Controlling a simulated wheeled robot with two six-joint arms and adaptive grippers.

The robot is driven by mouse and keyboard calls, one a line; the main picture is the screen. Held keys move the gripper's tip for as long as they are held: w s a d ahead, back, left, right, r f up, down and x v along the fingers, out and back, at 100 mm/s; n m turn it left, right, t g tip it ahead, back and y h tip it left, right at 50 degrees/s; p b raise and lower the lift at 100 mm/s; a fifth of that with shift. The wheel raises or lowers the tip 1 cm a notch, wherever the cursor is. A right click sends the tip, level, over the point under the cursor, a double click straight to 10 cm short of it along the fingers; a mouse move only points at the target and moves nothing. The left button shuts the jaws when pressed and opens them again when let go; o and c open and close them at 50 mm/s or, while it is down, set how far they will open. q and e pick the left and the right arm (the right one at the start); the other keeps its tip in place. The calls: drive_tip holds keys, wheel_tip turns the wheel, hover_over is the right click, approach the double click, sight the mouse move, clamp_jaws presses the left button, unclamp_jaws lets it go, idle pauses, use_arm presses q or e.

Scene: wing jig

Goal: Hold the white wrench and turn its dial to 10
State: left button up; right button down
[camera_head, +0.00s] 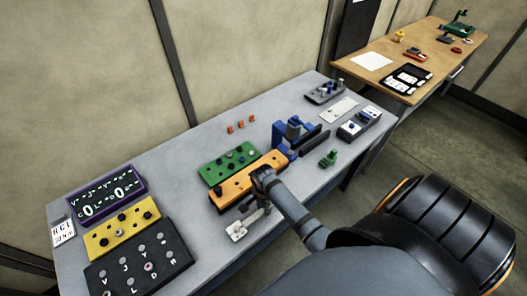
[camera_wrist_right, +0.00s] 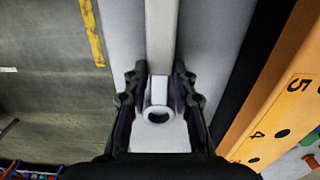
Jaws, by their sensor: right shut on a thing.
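My right gripper (camera_head: 258,206) is low over the front edge of the grey table, in front of the orange block. In the right wrist view its two dark fingers (camera_wrist_right: 158,98) are shut on the white wrench (camera_wrist_right: 161,35), one on each side. The wrench's pale bar runs up out of that picture, and a round ring with a dark hole shows between the fingers. In the head view a pale end of the wrench (camera_head: 237,230) shows beside the gripper; the rest is hidden. I cannot read a dial setting. My left gripper is not in view.
The orange block (camera_head: 233,189) with numbered holes lies close behind the gripper, and a green block (camera_head: 216,175) behind that. Yellow (camera_head: 105,238), black (camera_head: 114,278) and purple (camera_head: 75,203) panels stand at the left. A blue fixture (camera_head: 279,133) stands to the right.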

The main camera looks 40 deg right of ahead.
drive_tip(key=shift+a+f, duration=0.1)
idle(0.3)
drive_tip(key=shift+f, duration=0.4)
drive_tip(key=c, duration=1)
unclamp_jaws()
drive_tip(key=shift+s, duration=0.1)
wheel_tip(320, 180, up, 12)
drive_tip(key=shift+r, duration=0.1)
